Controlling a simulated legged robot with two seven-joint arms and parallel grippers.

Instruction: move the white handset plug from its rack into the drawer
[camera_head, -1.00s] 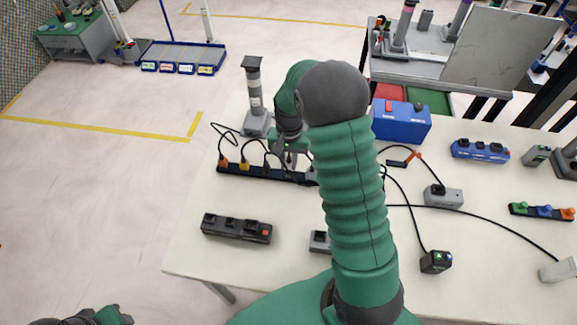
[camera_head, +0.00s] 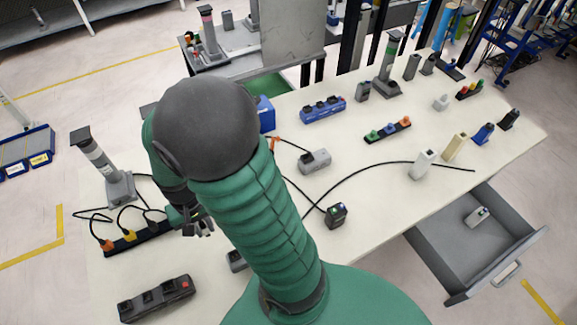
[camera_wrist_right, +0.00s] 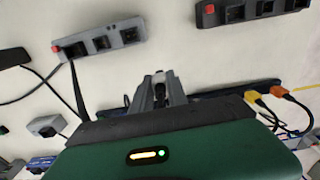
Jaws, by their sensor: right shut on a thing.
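My right gripper (camera_head: 197,228) is at the right part of a dark socket strip (camera_head: 153,231), partly hidden by my own arm. In the right wrist view its grey fingers (camera_wrist_right: 158,90) are closed at the strip on a small dark thing that I cannot clearly identify. A white upright unit (camera_head: 423,164) stands near the table's right front edge, apart from my gripper; I cannot tell if it is the white handset plug or a holder. The grey drawer (camera_head: 455,262) is pulled open, with a small pale plug-like thing (camera_head: 477,216) inside. My left gripper is out of view.
Orange (camera_head: 107,245) and yellow (camera_head: 130,236) plugs with black cords sit in the strip. A black socket block (camera_head: 156,298) lies in front. A grey column (camera_head: 106,168) stands behind. Cream (camera_head: 455,147), blue (camera_head: 484,133) and black (camera_head: 509,118) units line the right edge. Loose cord crosses the table.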

